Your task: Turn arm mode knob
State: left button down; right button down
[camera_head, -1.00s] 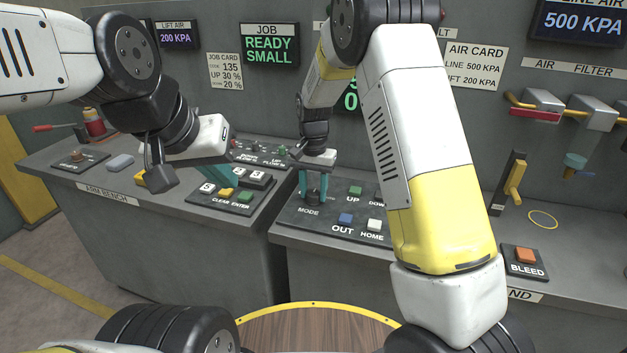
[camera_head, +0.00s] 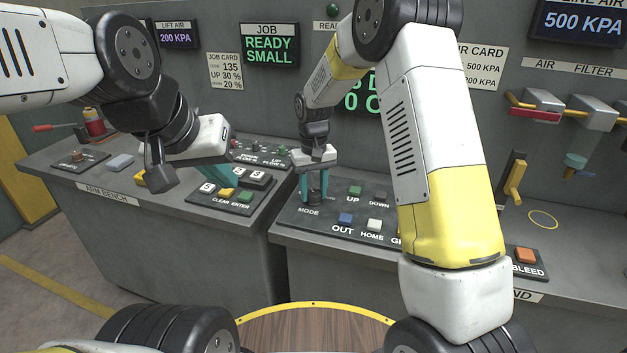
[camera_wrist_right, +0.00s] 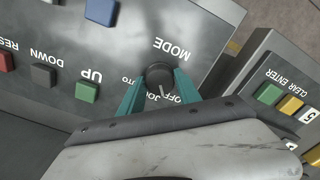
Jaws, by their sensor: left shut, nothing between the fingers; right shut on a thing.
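The round black mode knob (camera_wrist_right: 158,75) stands on the dark panel beside the word MODE in the right wrist view. My right gripper (camera_wrist_right: 158,90) has its teal fingers on both sides of the knob, shut on it. The knob's white pointer line faces the partly covered OFF and JOG lettering; I cannot tell exactly which mark it meets. In the head view my right gripper (camera_head: 314,188) reaches down over the MODE corner of the panel. My left gripper (camera_head: 218,172) is shut and empty, above the keypad on the arm bench.
Close to the knob are UP (camera_head: 355,191), DOWN (camera_head: 379,195), OUT (camera_head: 346,218) and HOME (camera_head: 375,224) buttons. The CLEAR/ENTER keypad (camera_head: 212,200) lies left across the bench gap. The job display (camera_head: 269,50) reads READY SMALL. An orange BLEED button (camera_head: 524,254) is at right.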

aim_at(314, 192)
jog(key=shift+n, duration=0.7)
jog(key=c, duration=0.8)
grip_release()
jog(key=shift+c, duration=0.2)
jog(key=shift+r, duration=3.95)
